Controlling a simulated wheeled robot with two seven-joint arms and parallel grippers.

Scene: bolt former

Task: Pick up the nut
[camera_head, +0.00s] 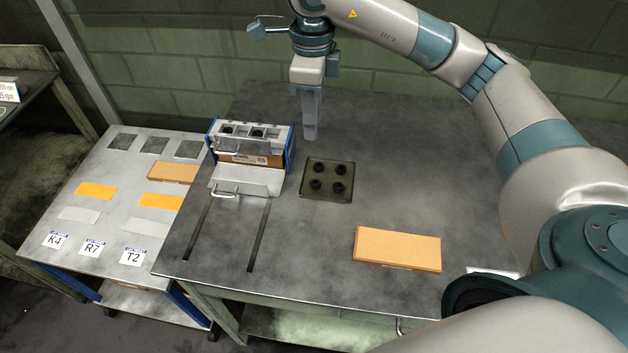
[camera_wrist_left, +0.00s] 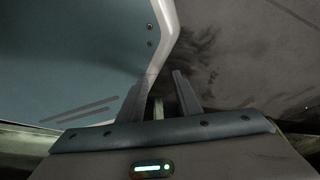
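Several small dark round pieces, which look like the nuts (camera_head: 316,185), sit in a recessed olive square tray (camera_head: 328,199) on the grey table. They are too small to make out in detail. My right gripper (camera_head: 310,136) points down above the back of the table, behind the tray and a little to its left, apart from the pieces. Its fingers overlap in this view, so their opening is hidden. My left gripper (camera_wrist_left: 162,76) shows only in the left wrist view, its two fingers apart with nothing visible between them.
A blue-sided fixture (camera_head: 291,150) with a metal front plate stands left of the tray, behind two table slots. An orange-brown block (camera_head: 397,249) lies front right. A lower side table (camera_head: 60,215) with labels and coloured plates stands left. The table's middle is clear.

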